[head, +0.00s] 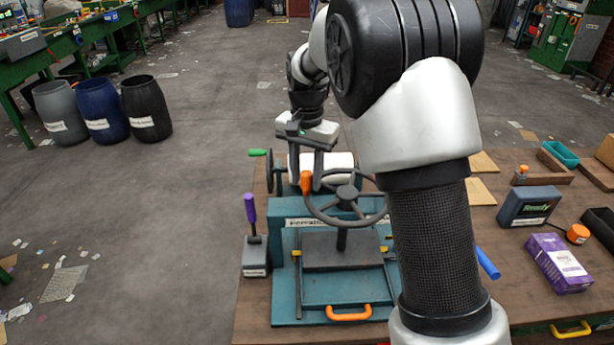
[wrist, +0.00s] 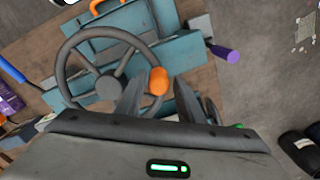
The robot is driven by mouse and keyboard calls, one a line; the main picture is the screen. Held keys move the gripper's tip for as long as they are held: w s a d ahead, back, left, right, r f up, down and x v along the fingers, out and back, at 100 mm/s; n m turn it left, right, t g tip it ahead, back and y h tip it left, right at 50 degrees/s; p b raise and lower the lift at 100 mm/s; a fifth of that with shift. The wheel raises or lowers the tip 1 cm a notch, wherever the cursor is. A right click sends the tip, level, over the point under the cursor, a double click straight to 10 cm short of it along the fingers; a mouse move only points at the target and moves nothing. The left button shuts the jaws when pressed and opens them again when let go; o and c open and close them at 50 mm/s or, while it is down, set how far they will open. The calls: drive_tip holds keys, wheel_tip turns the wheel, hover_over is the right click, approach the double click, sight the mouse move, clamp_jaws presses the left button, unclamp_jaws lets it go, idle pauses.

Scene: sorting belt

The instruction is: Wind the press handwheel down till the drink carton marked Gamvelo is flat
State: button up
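The press (head: 285,290) is a teal frame on the bench with a dark grey plate (head: 320,257) and a grey handwheel (head: 348,205) above it. The handwheel carries an orange knob (head: 306,183) at its left rim in the head view. My gripper (head: 306,178) is above the wheel rim, its fingers pointing down on either side of the knob. In the wrist view my gripper (wrist: 157,88) straddles the orange knob (wrist: 157,80) with slight gaps showing. No carton is visible under the plate. A purple carton (head: 545,258) lies right of the press; its name is unreadable.
A purple-handled lever (head: 250,210) stands left of the press. An orange handle (head: 348,313) is at its front. A grey box with a "Ready" screen (head: 528,207) and an orange button (head: 578,233) are to the right. My arm hides the press's right side.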

drive_tip(key=shift+o, duration=0.5)
drive_tip(key=shift+s, duration=0.1)
wheel_tip(320, 180, up, 17)
drive_tip(key=shift+r+p, duration=0.15)
drive_tip(key=shift+p, duration=0.2)
drive_tip(key=shift+d, duration=0.1)
drive_tip(key=s+d+r+n+t, duration=0.1)
drive_tip(key=s+d+r, duration=0.1)
drive_tip(key=s+d, duration=0.35)
drive_tip(key=s+d+r+n+t, duration=0.2)
drive_tip(key=s, duration=0.7)
drive_tip(key=s+d+f+n+t, duration=0.1)
drive_tip(key=s+f, duration=0.3)
drive_tip(key=s, duration=0.3)
drive_tip(key=s+d+f+n+t, duration=0.1)
drive_tip(key=s+d+f, duration=0.1)
drive_tip(key=s+f, duration=0.2)
drive_tip(key=s, duration=0.2)
drive_tip(key=shift+s+d+n, duration=0.3)
drive_tip(key=shift+s+n, duration=0.1)
